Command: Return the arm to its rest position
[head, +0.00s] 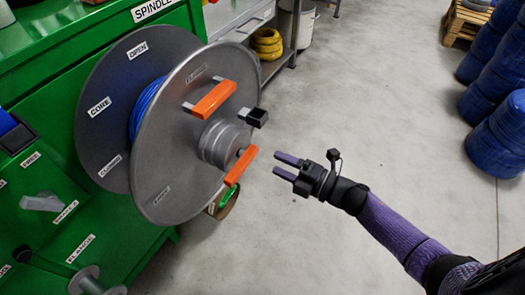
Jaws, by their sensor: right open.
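My right arm (395,228) comes in from the lower right. My right gripper (279,166) is open, its two fingers pointing left, with nothing visible between them. It is apart from the large grey cable reel, just right of the orange handle (241,166) near the hub (222,145). The reel's front flange (170,170) and rear flange (100,80) have blue cable (145,108) wound between them. A second orange handle (214,99) sits higher on the flange. My left gripper is not in view.
The green machine (50,75) stands behind and left of the reel. A shelf (282,60) with yellow coils (267,42) is at the back. Blue rolls (497,135) and a wooden pallet (462,22) stand at the right. The grey floor (375,90) between is clear.

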